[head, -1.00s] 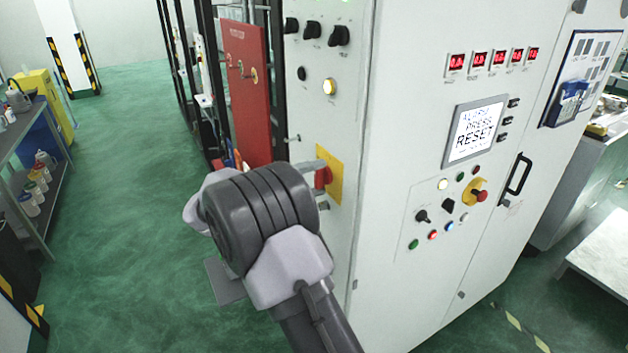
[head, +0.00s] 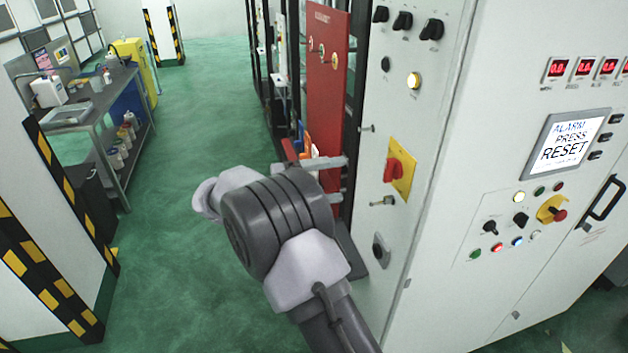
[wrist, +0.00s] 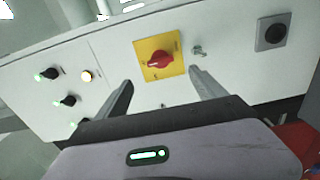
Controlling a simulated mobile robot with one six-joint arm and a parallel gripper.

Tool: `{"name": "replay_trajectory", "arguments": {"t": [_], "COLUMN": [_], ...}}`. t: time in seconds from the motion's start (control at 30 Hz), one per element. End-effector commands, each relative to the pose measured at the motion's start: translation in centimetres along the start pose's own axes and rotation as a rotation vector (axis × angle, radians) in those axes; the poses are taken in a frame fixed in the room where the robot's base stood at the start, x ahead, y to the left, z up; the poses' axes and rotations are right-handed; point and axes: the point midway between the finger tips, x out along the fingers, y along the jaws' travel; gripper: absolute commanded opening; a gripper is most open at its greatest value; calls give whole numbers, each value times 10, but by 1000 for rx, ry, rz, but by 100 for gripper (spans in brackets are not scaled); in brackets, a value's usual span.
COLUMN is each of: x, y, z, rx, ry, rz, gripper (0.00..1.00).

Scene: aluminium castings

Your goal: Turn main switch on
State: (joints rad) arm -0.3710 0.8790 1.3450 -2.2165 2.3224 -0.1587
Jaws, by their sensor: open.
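The main switch is a red rotary knob (head: 394,168) on a yellow square plate (head: 403,183), on the side face of the white cabinet. The knob also shows in the wrist view (wrist: 158,60), ahead and roughly between the fingertips. The plate's markings are too small to read. My gripper (head: 342,180) is open and empty, left of the knob in the head view. Its fingers point towards the cabinet side, with a gap to the knob. In the wrist view my gripper (wrist: 160,78) has its fingers spread, neither touching the knob.
A small metal key lock (head: 384,201) and a dark round socket (head: 380,250) sit below the plate. Black knobs (head: 403,21) and a lit lamp (head: 414,80) are above. A red panel (head: 327,75) stands behind. The screen (head: 572,146) reads "ALARM PRESS RESET".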

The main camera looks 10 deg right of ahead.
Motion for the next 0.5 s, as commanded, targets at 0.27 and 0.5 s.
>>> {"name": "replay_trajectory", "arguments": {"t": [0.27,0.5], "x": [-47,-50], "y": [0,0], "z": [0,0], "rx": [-1,0], "ry": [1,-1], "rz": [1,0], "gripper": [80,80]}}
